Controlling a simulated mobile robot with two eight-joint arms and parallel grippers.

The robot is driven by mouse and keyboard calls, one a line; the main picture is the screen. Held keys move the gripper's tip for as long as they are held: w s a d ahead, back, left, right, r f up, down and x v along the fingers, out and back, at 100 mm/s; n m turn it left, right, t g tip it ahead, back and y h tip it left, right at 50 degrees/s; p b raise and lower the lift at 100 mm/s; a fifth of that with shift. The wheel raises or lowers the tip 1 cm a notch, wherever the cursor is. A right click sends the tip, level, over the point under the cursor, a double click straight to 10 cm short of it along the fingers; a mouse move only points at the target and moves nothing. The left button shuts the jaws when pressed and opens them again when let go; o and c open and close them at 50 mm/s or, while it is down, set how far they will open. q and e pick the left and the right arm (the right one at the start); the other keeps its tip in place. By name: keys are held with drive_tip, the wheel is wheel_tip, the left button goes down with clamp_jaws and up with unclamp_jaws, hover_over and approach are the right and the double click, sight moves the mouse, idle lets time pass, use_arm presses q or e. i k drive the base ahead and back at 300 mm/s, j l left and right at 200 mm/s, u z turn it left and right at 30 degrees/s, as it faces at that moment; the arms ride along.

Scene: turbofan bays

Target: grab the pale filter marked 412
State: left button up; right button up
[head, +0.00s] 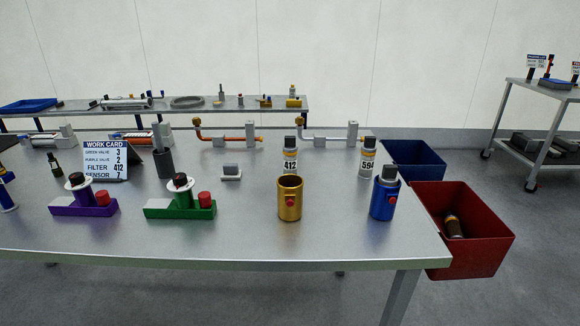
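The pale filter marked 412 (290,166) stands upright on the metal table, with a dark cap on top. A gold cup (289,204) with a red knob stands in front of it, close to or overlapping its lower edge in the picture. A similar pale filter marked 594 (367,165) stands upright to its right. A work card (106,160) on the left of the table lists filter 412. Neither of my grippers shows in the head view.
A blue cup (381,205) holding a grey-capped cylinder stands near the table's right edge. A red bin (486,256) with a brown cylinder and a blue bin (413,150) sit at that edge. Green (165,209) and purple (75,209) valve units stand left. The front table strip is clear.

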sight(290, 150)
drive_tip(key=i+l+u, duration=0.25)
drive_tip(key=u, duration=0.15)
drive_tip(key=i+l+u, duration=0.15)
drive_tip(key=l+u, duration=0.2)
